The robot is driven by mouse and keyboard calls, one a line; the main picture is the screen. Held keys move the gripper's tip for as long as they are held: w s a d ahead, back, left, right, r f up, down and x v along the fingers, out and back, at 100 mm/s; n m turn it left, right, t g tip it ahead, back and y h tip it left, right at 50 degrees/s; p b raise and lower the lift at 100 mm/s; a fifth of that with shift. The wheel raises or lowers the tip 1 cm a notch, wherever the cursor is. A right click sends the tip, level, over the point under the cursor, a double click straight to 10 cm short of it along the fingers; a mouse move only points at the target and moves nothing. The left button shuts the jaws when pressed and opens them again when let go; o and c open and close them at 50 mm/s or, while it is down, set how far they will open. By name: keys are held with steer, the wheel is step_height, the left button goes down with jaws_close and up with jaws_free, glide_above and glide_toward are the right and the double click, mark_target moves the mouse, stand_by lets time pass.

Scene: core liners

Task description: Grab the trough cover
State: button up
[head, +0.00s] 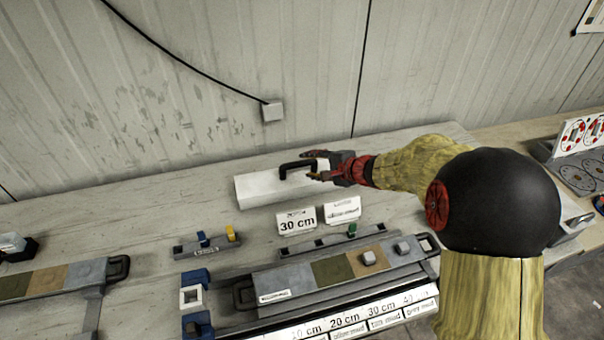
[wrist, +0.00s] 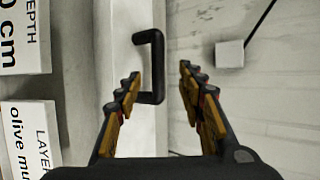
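The trough cover (head: 262,188) is a long white box-like piece lying at the back of the bench, with a black handle (head: 297,165) on top. In the wrist view the cover (wrist: 138,20) runs up the picture and its black handle (wrist: 158,66) stands between my fingers, nearer the left one. My gripper (head: 318,167) is at the right end of the cover, by the handle. In the wrist view my gripper (wrist: 158,85) is open, with a wide gap between the fingers. I cannot tell whether a finger touches the handle.
Two white cards, one reading 30 cm (head: 296,221) and one beside it (head: 342,211), stand in front of the cover. A grey trough with coloured sections (head: 290,281) lies nearer. A wall box (head: 272,111) with a black cable is behind.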

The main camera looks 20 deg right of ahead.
mark_target(301, 164)
steer(key=shift+w+d+f, duration=0.25)
steer(key=shift+w+f, duration=0.1)
steer(key=shift+w, duration=0.05)
steer(key=b+x, duration=0.2)
steer(key=x, duration=0.5)
steer(key=shift+a+f, duration=0.2)
steer(key=shift+c, duration=1.3)
steer(key=shift+s, duration=0.1)
steer(key=c, duration=0.7)
steer(key=shift+r, duration=0.1)
jaws_close()
